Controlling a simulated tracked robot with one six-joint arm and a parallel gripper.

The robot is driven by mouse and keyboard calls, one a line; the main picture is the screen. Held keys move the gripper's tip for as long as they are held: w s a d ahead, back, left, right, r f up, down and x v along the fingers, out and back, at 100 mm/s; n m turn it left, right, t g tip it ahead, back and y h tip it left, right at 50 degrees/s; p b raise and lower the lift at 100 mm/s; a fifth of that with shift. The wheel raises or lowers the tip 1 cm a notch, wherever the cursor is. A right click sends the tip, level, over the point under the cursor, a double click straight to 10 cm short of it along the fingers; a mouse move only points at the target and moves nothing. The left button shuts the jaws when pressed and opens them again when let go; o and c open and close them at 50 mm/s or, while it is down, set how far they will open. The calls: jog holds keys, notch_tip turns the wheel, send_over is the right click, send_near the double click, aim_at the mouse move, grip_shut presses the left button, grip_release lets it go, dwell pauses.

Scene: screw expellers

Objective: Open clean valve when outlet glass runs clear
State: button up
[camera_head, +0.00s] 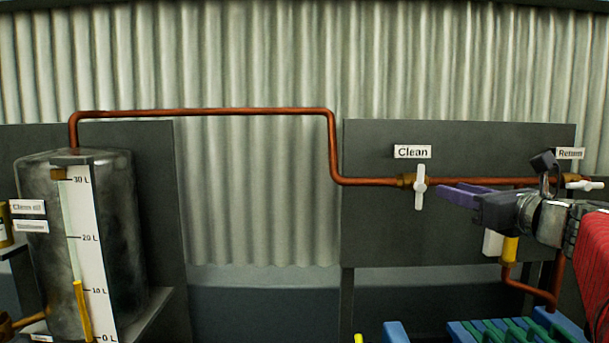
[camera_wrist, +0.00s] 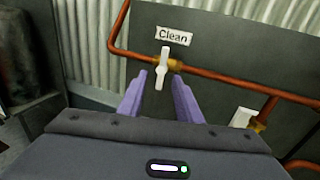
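The Clean valve has a white handle (camera_head: 420,187) standing upright, across the horizontal copper pipe, under the "Clean" label. It also shows in the wrist view (camera_wrist: 163,68). My gripper (camera_head: 440,190) is open and empty, just right of the handle in the head view. In the wrist view its purple fingers (camera_wrist: 160,85) frame the handle's lower half, with no visible contact. The outlet glass (camera_head: 510,249) looks golden yellow, beside a white card (camera_head: 492,243). It is too small to tell whether it is clear or cloudy.
A metal tank (camera_head: 120,240) at the left has a litre scale, with yellow to roughly 10 L. Blue and green machinery (camera_head: 500,332) is below my arm.

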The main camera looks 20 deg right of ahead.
aim_at(422, 177)
jog(key=shift+s+d+r, duration=0.1)
jog(key=shift+d+r, duration=0.15)
jog(key=shift+d, duration=0.15)
jog(key=w, duration=1.4)
jog(key=shift+a, duration=0.1)
jog(key=shift+c, duration=0.4)
grip_shut()
